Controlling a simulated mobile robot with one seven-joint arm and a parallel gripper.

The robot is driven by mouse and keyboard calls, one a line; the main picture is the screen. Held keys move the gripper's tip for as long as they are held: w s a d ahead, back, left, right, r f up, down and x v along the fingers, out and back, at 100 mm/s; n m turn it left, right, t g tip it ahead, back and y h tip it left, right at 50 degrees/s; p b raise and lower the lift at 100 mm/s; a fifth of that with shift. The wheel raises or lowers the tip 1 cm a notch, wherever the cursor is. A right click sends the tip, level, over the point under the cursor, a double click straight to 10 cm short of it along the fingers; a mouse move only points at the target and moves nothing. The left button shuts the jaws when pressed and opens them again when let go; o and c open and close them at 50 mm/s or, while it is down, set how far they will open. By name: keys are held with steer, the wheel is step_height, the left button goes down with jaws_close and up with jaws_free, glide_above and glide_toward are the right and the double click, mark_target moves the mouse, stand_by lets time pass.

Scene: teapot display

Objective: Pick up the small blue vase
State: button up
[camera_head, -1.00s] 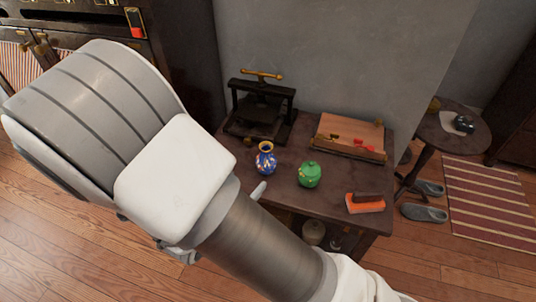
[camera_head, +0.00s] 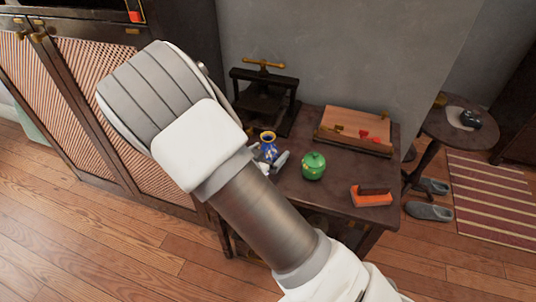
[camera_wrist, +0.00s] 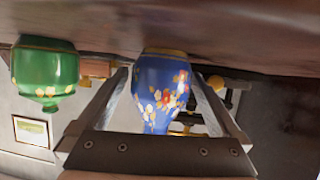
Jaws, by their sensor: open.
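The small blue vase (camera_head: 268,146) has painted flowers and a gold rim. It stands upright on the dark table (camera_head: 330,200). In the wrist view, which looks upside down, the blue vase (camera_wrist: 160,88) sits between the two fingers of my gripper (camera_wrist: 157,76), its neck towards the palm. The fingers are open, one on each side of it; I cannot tell whether either touches it. In the head view my gripper (camera_head: 273,163) is partly hidden behind my arm, with a fingertip showing beside the vase's lower body.
A dark press (camera_head: 263,98) is behind the vase. A wooden board (camera_head: 355,125) and an orange-and-brown block (camera_head: 371,196) are farther right.

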steer(key=shift+x, duration=1.15)
steer(key=shift+a, duration=0.1)
steer(key=c, duration=1.4)
